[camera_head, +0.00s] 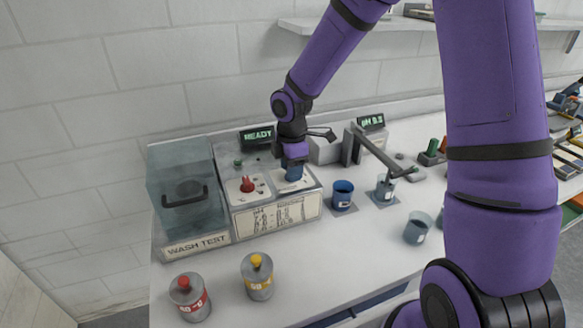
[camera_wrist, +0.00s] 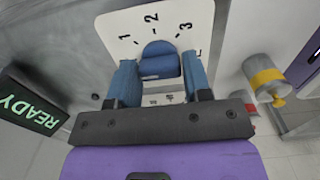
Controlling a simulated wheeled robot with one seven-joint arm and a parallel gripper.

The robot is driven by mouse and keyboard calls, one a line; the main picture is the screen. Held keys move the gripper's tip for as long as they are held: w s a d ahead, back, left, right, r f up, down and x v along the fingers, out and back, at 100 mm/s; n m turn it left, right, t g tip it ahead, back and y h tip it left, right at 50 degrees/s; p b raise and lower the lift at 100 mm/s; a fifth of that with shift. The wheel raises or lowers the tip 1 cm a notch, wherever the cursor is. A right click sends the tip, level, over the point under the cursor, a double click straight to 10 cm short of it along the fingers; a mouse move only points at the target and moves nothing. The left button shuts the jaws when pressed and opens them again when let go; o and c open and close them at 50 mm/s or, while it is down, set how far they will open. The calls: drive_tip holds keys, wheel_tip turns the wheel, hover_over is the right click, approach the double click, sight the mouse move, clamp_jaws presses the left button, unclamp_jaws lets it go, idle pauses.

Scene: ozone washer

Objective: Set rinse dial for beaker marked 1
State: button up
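The rinse dial is a white plate (camera_wrist: 200,22) with the numbers 1, 2 and 3 around a blue knob (camera_wrist: 160,62). In the wrist view 1 is at the left, 2 at the top and 3 at the right. My gripper (camera_wrist: 160,80) has its two blue fingers on either side of the knob, which fills the gap; it looks shut on it. The knob's pointer is not clear. In the head view my gripper (camera_head: 294,168) points down over the panel and hides most of the dial.
A red knob (camera_head: 247,184) is left of the dial, above a pH range card (camera_head: 279,215). A READY display (camera_head: 257,136) and a pH display (camera_head: 371,122) stand behind. A clear wash chamber (camera_head: 182,187), a blue cup (camera_head: 342,195) and bottles (camera_head: 258,277) (camera_head: 190,297) are nearby.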

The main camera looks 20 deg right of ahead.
drive_tip(key=c, duration=0.4)
drive_tip(key=shift+m, duration=0.3)
drive_tip(key=m, duration=0.3)
drive_tip(key=shift+m, duration=0.4)
drive_tip(key=m, duration=0.3)
drive_tip(key=shift+m, duration=0.4)
drive_tip(key=m, duration=0.5)
drive_tip(key=shift+m, duration=2.3)
